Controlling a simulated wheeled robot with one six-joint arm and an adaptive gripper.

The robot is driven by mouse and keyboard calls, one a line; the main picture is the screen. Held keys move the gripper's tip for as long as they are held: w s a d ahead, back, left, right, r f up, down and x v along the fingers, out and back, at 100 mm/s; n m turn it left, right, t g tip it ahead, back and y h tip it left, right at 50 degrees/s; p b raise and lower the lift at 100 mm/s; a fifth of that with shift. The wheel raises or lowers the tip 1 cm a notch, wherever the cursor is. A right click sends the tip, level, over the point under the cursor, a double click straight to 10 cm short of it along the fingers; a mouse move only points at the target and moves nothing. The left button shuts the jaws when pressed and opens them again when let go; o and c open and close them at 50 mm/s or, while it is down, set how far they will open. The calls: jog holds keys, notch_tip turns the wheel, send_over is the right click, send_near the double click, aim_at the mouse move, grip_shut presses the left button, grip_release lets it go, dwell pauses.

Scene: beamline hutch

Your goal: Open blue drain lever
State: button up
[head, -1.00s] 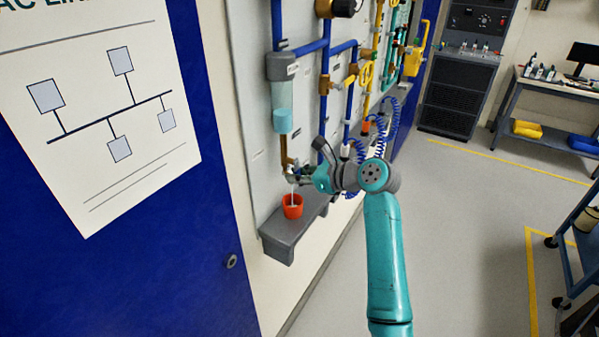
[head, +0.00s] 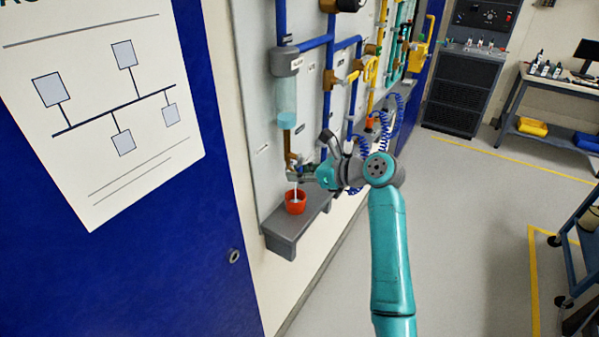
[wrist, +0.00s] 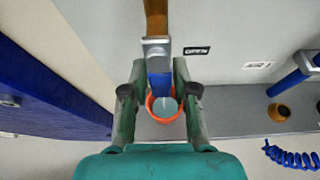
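The blue drain lever (wrist: 160,86) hangs from a grey valve fitting under a brass pipe (wrist: 156,18) in the wrist view. My gripper (wrist: 159,66) has one finger on each side of the lever, very close to it. Whether both fingers press on it I cannot tell. In the head view my gripper (head: 303,172) is at the drain valve below the clear filter bowl (head: 286,102), and the lever is largely hidden. A thin pale stream runs from the drain into an orange cup (head: 295,207), which holds liquid (wrist: 165,106).
The cup stands on a grey shelf (head: 283,240) on the wall panel. An "OPEN" label (wrist: 197,51) is right of the valve. A blue door (head: 150,270) is close on the left. Blue coiled hoses (head: 387,127) hang to the right.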

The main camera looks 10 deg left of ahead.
jog(key=shift+o, duration=0.7)
jog(key=v, duration=1.2)
jog(key=shift+f, duration=0.1)
